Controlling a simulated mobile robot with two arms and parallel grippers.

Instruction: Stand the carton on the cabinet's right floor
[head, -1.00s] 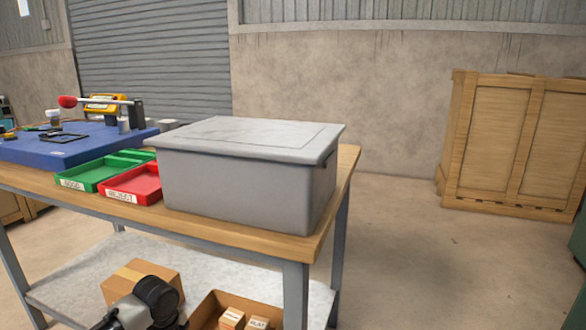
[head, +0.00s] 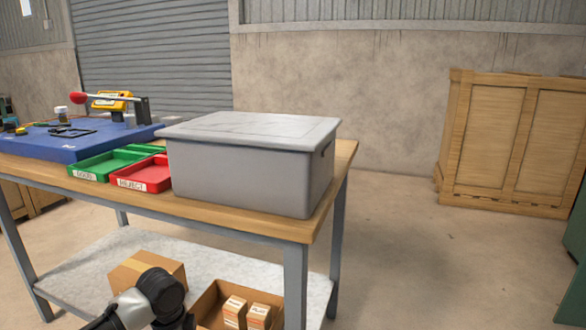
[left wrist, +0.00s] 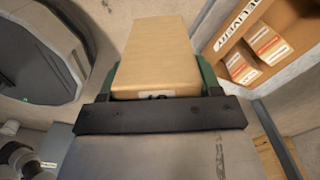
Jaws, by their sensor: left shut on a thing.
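In the left wrist view my left gripper (left wrist: 157,82) is shut on a plain tan carton (left wrist: 155,45). A green finger shows on each side of it, and a small dark mark is partly visible at its near end. In the head view only a grey and black part of my left arm shows at the bottom; the gripper and held carton are not in that picture. A green panel (head: 574,265) stands at the far right edge, mostly cut off; I cannot tell if it is the cabinet. My right gripper is in neither view.
A wooden workbench (head: 262,228) carries a grey lidded tote (head: 245,175), green and red trays and a blue mat. On its lower shelf are a brown box (head: 128,270) and an open box (head: 207,302) with small cartons. Floor is clear right of the bench, before a wooden crate (head: 500,140).

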